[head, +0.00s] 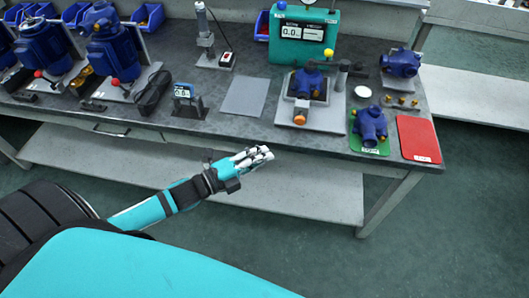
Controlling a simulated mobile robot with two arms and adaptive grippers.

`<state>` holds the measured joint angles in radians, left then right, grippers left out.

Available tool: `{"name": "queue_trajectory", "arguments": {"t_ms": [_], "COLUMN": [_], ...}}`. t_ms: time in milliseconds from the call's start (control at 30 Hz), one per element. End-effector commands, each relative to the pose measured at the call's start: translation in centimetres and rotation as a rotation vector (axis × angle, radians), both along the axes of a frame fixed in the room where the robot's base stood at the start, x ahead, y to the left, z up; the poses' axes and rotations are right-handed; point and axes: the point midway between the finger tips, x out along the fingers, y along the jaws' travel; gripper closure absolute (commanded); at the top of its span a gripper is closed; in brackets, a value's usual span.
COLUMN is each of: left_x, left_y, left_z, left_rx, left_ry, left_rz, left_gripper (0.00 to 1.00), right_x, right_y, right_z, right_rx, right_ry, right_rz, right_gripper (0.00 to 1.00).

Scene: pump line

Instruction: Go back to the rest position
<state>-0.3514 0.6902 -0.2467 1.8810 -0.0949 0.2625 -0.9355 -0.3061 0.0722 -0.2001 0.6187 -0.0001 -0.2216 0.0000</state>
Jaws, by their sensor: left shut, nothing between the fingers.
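My left gripper (254,159) is white with dark joints at the end of my teal and black arm. It is shut and empty, in front of the workbench's front edge and seen against the lower shelf. It appears apart from everything on the bench. My right gripper is not in the picture. The workbench (210,130) has a dark grey top.
A blue pump (369,126) stands on a green mat beside a red mat (418,139). Another blue pump part (308,80) sits in a fixture before a teal test unit (301,42). A grey sheet (245,97) lies mid-bench. Floor (430,230) at right is clear.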

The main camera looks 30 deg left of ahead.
Motion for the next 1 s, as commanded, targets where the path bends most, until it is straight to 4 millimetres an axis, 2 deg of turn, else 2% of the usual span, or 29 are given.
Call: {"name": "queue_trajectory", "arguments": {"t_ms": [267,367,467,533,667,700,767,800,867,900,967,1000], "left_x": [0.1,0.3,0.5,-0.1,-3.3,-4.7,-7.4,-9.4,-12.7,-15.1,-18.8,-21.3], "left_y": [0.1,1.1,3.3,5.2,8.1,8.7,9.2,9.3,9.2,8.9,8.1,7.5], "left_z": [-0.2,-2.1,-6.5,-10.9,-19.9,-22.6,-26.4,-28.7,-32.0,-34.0,-36.7,-38.2], "left_rx": [-0.002,-0.024,-0.082,-0.146,-0.281,-0.323,-0.384,-0.425,-0.481,-0.517,-0.567,-0.597], "left_ry": [0.007,0.065,0.201,0.334,0.597,0.675,0.789,0.865,0.973,1.043,1.144,1.208], "left_rz": [0.006,0.047,0.145,0.243,0.450,0.514,0.611,0.677,0.775,0.840,0.938,1.002], "left_gripper": [1.00,1.00,1.00,1.00,1.00,1.00,1.00,1.00,1.00,1.00,1.00,1.00], "right_x": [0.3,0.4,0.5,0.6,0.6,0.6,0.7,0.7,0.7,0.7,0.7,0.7], "right_y": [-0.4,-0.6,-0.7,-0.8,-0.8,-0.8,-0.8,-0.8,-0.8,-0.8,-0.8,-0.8], "right_z": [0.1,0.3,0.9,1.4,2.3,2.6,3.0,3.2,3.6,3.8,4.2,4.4], "right_rx": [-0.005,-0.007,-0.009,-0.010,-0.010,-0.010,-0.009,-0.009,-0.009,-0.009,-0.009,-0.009], "right_ry": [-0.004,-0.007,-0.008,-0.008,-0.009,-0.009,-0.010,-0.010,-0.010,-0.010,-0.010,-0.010], "right_rz": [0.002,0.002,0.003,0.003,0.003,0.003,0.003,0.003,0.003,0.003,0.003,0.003], "right_gripper": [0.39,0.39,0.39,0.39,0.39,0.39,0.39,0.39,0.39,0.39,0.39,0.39]}}
